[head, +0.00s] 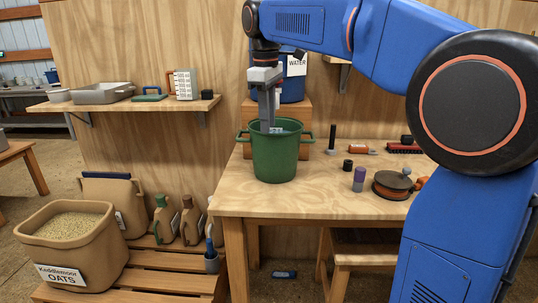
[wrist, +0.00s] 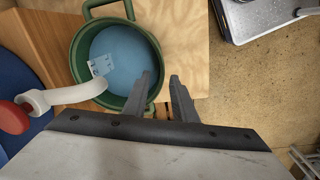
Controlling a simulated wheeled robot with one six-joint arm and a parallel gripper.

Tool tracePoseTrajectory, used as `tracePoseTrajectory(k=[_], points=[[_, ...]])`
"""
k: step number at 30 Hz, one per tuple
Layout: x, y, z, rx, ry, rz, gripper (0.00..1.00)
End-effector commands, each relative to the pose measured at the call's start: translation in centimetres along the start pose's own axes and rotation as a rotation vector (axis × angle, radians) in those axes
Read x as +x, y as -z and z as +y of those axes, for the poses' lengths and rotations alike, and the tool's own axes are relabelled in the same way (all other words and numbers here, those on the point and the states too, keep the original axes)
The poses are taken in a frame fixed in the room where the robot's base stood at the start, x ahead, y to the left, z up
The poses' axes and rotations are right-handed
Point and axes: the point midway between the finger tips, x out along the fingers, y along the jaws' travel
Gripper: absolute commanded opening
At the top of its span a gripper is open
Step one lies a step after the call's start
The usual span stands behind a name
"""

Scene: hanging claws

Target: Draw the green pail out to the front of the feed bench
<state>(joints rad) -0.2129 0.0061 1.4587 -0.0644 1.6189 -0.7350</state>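The green pail (head: 275,157) stands upright on the left part of the feed bench (head: 300,197), with a side handle on each side. The wrist view looks down into the pail (wrist: 80,40); its inside looks blue, with a small pale patch on it. My gripper (head: 268,128) points down over the pail's mouth. In the wrist view my gripper (wrist: 161,77) is open, with its fingers apart near the rim. One finger overlaps the pail and the other overlaps the bench beyond it. I cannot tell whether either touches the pail, and nothing is held.
A blue water container (head: 292,88) stands on a wooden box behind the pail; its white spout (wrist: 65,95) reaches over the pail. A purple-capped bottle (head: 359,180) and an orange-and-dark reel (head: 392,184) stand to the right. The bench in front of the pail is clear.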

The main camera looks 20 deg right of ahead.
Motion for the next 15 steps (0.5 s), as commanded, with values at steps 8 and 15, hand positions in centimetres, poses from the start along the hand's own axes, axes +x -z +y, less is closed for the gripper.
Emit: tracePoseTrajectory(k=[8, 15], points=[[4.6, -0.1, -0.1, 0.0, 0.002, -0.002, 0.25], [8.4, -0.1, -0.1, 0.0, 0.002, -0.002, 0.25]])
